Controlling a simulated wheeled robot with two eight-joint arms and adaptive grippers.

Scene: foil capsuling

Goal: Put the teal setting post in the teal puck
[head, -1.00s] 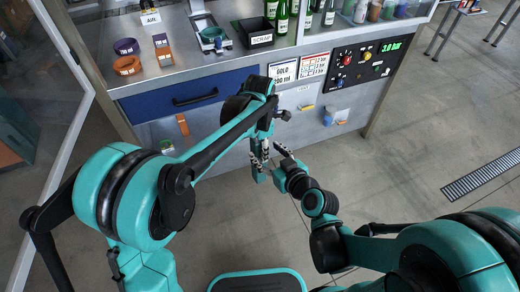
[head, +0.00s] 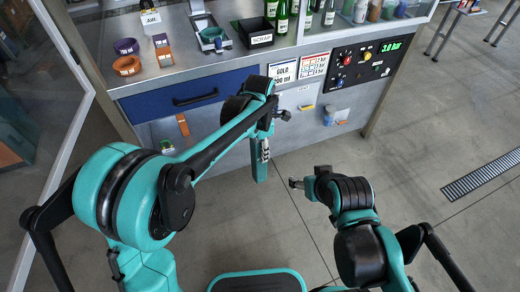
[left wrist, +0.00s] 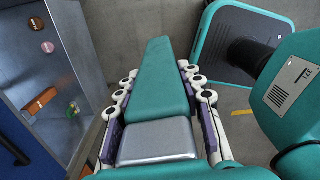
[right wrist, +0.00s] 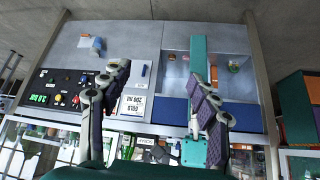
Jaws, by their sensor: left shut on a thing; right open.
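My left gripper (head: 264,148) hangs in front of the bench. It is shut on a long teal bar, likely the teal setting post (head: 260,172), which points down. In the left wrist view the post (left wrist: 160,75) lies between both fingers, with a silver block at its near end. My right gripper (head: 293,183) is apart from it to the right. In the right wrist view its fingers (right wrist: 157,75) are open and empty, and the post (right wrist: 198,55) shows beyond one finger. A teal round piece (head: 211,33), perhaps the teal puck, sits on a grey stand on the counter.
Purple (head: 126,46) and orange (head: 127,65) rings stand on the counter left of the stand. A black scrap bin (head: 256,31) and green bottles stand to its right. The blue drawer (head: 190,92) and control panel (head: 356,65) are below. The floor is clear.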

